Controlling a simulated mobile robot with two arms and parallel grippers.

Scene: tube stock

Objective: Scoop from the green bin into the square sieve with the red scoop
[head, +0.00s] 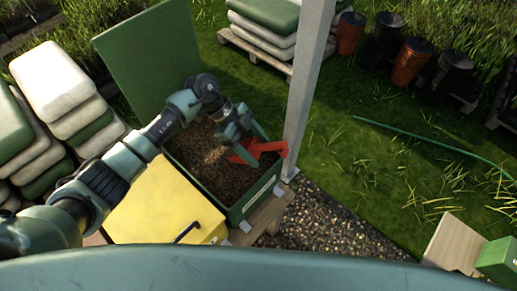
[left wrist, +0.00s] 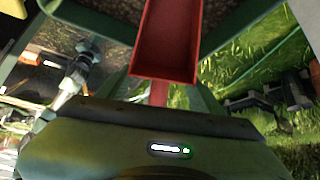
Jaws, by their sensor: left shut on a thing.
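The green bin (head: 257,197) stands open in the middle of the head view and holds brown, crumbly stock. My left gripper (head: 242,150) is over the bin's right part, shut on the red scoop (head: 270,148). The scoop lies across the view toward the bin's right rim. In the left wrist view the scoop (left wrist: 168,45) reaches away from the gripper, and its red inside looks empty. I cannot tell whether the scoop touches the stock. The square sieve does not show in either view. My right gripper is not in view.
The raised green lid (head: 140,55) stands behind the bin. A yellow box (head: 160,208) adjoins it at the front left. A grey post (head: 305,80) rises close to the bin's right side. Stacked sacks (head: 65,90) stand left; open grass lies right, crossed by a green hose (head: 430,142).

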